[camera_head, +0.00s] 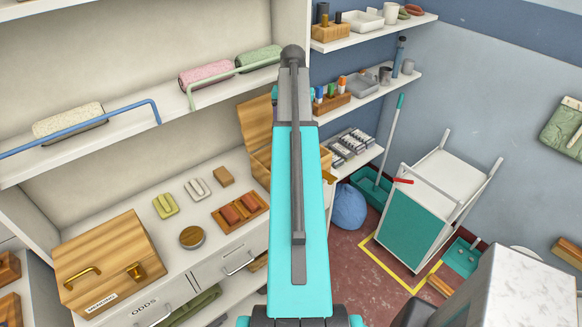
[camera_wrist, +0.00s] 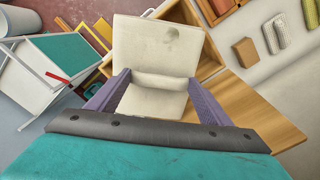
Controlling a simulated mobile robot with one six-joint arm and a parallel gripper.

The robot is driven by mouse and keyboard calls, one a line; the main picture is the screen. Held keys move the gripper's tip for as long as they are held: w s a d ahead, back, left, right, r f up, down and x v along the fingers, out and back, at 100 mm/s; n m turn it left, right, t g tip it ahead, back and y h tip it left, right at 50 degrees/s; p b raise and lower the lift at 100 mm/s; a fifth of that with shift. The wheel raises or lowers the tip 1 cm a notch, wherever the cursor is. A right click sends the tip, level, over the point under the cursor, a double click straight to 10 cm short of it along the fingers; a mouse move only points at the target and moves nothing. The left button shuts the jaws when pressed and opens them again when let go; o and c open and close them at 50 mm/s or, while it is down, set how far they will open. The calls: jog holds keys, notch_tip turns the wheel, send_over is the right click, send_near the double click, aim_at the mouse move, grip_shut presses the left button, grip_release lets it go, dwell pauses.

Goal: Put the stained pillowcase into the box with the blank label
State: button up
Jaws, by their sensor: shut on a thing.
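The stained pillowcase (camera_wrist: 150,50) is a cream folded cloth with a grey spot near its upper right corner in the wrist view. My gripper (camera_wrist: 158,82) has purple fingers on either side of the cloth and is shut on it. The cloth is above an open wooden box (camera_wrist: 210,62), whose lid (camera_wrist: 245,105) is swung back. In the head view the same open box (camera_head: 258,158) stands at the counter's right end, partly behind my arm. My arm hides the gripper and cloth there. No label on this box is visible.
A closed wooden box (camera_head: 108,258) labelled MENDING stands at the counter's left. Between the boxes lie a tray with reddish blocks (camera_head: 240,210), a round tin (camera_head: 192,238) and small pieces. A white cart (camera_head: 433,200) stands on the floor at right.

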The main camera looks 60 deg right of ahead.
jog(key=shift+f, duration=1.05)
jog(key=o, duration=1.2)
notch_tip(320, 180, up, 7)
jog(key=shift+f, duration=0.15)
jog(key=shift+r, duration=0.4)
